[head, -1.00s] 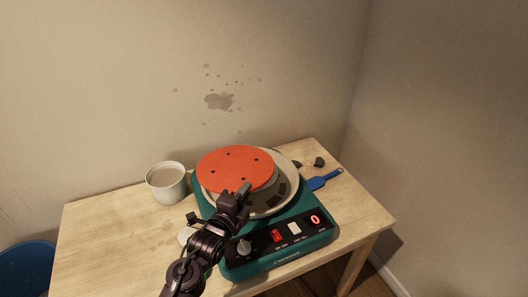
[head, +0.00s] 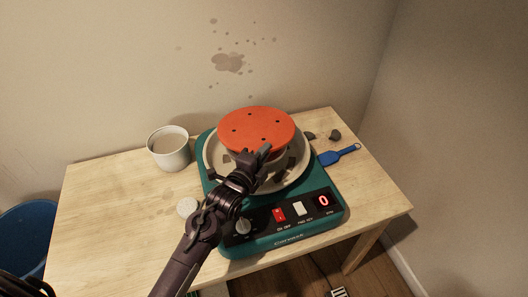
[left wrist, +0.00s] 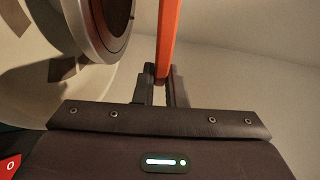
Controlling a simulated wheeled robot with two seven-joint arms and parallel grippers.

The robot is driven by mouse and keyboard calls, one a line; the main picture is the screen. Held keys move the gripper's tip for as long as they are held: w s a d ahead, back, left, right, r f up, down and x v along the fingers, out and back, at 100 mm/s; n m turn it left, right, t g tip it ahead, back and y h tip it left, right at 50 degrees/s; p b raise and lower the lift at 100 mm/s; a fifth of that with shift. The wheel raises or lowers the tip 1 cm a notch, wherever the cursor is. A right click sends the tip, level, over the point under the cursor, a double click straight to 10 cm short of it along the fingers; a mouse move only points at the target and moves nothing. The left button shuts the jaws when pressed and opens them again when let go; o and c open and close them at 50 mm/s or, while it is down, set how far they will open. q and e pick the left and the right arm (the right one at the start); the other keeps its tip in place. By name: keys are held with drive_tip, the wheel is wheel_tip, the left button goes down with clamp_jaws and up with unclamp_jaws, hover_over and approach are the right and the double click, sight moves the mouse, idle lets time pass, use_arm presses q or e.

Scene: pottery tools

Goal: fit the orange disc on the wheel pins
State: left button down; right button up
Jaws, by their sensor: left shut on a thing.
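The orange disc (head: 256,128) is a flat round plate with several small dark holes. My left gripper (head: 264,153) is shut on its near edge and holds it roughly level over the pottery wheel (head: 245,238), a teal machine with a pale splash pan (head: 212,160). In the left wrist view the disc (left wrist: 168,35) shows edge-on between the fingers (left wrist: 161,88). The round wheel head (left wrist: 112,20) shows there beside it, with a gap between. The disc hides the wheel head in the head view, and I cannot make out the pins. My right gripper is not in view.
A white cup (head: 170,152) stands left of the wheel. A blue tool (head: 338,155) and small dark pieces (head: 334,135) lie to the right. A pale round item (head: 187,207) lies left of the wheel. The wooden tabletop (head: 100,220) is clear at left. A blue bucket (head: 25,235) stands beyond it.

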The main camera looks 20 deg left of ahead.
use_arm(q)
drive_tip(key=shift+f+b, duration=1.2)
drive_tip(key=shift+f, duration=0.55)
drive_tip(key=c, duration=1.4)
unclamp_jaws()
drive_tip(key=shift+s, duration=0.1)
drive_tip(key=shift+f, duration=0.1)
drive_tip(key=shift+f, duration=0.1)
drive_tip(key=b+v, duration=0.1)
drive_tip(key=v, duration=0.7)
drive_tip(key=shift+r, duration=0.25)
